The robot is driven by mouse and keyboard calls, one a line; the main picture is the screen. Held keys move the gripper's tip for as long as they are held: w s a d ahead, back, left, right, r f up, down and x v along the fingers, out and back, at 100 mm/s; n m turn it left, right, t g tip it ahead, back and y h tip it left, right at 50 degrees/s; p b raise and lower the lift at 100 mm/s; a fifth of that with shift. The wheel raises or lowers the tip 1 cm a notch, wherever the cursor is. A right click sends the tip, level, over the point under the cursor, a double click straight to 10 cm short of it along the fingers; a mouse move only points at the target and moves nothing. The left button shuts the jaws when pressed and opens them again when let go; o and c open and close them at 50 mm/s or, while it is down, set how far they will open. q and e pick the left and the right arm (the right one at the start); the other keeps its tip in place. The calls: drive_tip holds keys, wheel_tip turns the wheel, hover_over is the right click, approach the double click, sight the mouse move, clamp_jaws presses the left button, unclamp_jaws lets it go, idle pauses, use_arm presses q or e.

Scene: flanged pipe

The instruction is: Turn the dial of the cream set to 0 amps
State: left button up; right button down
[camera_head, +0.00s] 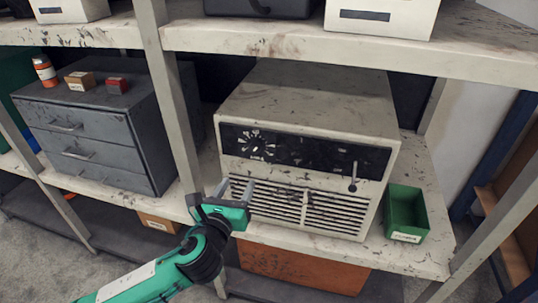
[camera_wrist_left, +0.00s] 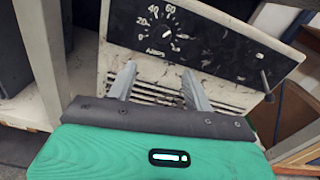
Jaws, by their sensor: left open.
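The cream set (camera_head: 318,95) stands on the middle shelf, with a black panel across the top of its front and a slotted grille below. Its dial (camera_head: 257,142) is at the panel's left, ringed by white marks. In the left wrist view the dial (camera_wrist_left: 168,36) shows a scale with 0, 20, 40 and 60, and "AMPS" lettering below. I cannot tell its exact reading. My left gripper (camera_head: 237,182) is open and empty, in front of the grille and below the dial. In the wrist view its fingers (camera_wrist_left: 159,70) point up toward the panel, apart from the dial.
A lever (camera_head: 353,182) sticks out at the panel's lower right. A green bin (camera_head: 406,213) stands right of the set. A shelf post (camera_head: 170,90) and grey drawer cabinet (camera_head: 95,130) are to the left. The upper shelf (camera_head: 330,50) hangs above the set.

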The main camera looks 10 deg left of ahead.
use_arm(q)
drive_tip(key=r, duration=0.1)
drive_tip(key=p, duration=0.1)
approach(254, 150)
drive_tip(key=w+p, duration=0.2)
drive_tip(key=w, duration=0.7)
drive_tip(key=shift+w+d+f, duration=0.1)
drive_tip(key=shift+w, duration=0.05)
use_arm(e)
wheel_tip(254, 150, up, 3)
drive_tip(key=shift+f, duration=0.1)
use_arm(q)
drive_tip(key=c, duration=1)
use_arm(e)
drive_tip(key=shift+a, duration=0.45)
